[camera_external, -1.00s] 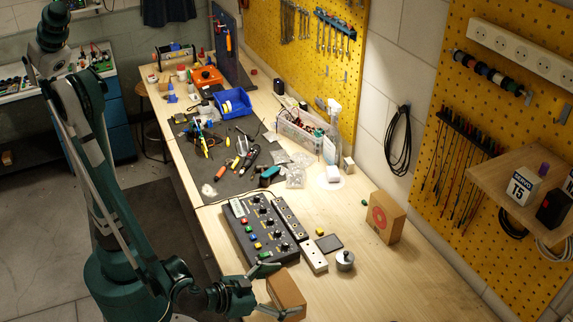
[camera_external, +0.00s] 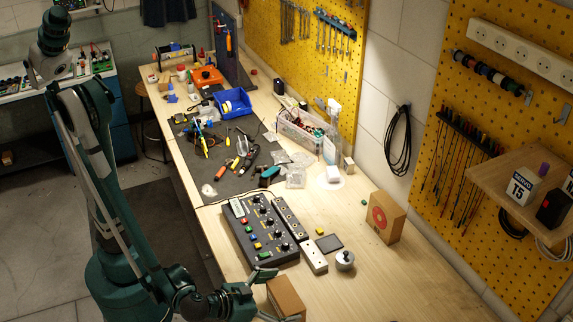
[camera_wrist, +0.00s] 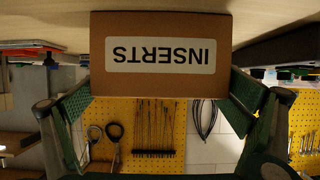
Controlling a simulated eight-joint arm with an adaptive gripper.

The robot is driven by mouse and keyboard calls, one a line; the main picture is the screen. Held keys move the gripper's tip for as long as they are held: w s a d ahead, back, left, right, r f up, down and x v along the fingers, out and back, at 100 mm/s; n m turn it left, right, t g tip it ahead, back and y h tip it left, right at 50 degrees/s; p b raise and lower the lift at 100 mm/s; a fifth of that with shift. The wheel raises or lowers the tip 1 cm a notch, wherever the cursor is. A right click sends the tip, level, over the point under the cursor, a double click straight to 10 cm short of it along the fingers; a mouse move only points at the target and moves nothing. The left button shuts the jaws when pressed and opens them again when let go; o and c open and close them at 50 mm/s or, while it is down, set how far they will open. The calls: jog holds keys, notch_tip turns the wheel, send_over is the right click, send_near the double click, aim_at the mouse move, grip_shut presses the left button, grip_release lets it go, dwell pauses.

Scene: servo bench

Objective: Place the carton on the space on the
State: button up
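A brown carton (camera_external: 287,296) is between the fingers of my gripper (camera_external: 270,296) at the bottom of the external view, at the bench's near edge. In the wrist view the carton (camera_wrist: 160,80) fills the upper middle, with a white label reading "INSERTS" upside down. The fingers of my gripper (camera_wrist: 160,105) flank its two sides and appear closed on it. I cannot tell whether its base touches the bench. A second brown box (camera_external: 385,218) with a red round mark stands on the bench to the right. The task line breaks off, so the named space is unclear.
A control box (camera_external: 258,229) with knobs, a strip, a dark square pad (camera_external: 329,243) and a metal weight (camera_external: 345,260) lie beyond the carton. The right front of the bench (camera_external: 400,290) is clear. A wall shelf (camera_external: 500,180) holds a T5 box (camera_external: 521,187) and a black item.

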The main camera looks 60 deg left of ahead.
jog(key=shift+r, duration=0.2)
jog(key=p+v, duration=0.3)
jog(key=v, duration=0.9)
dwell(0.5)
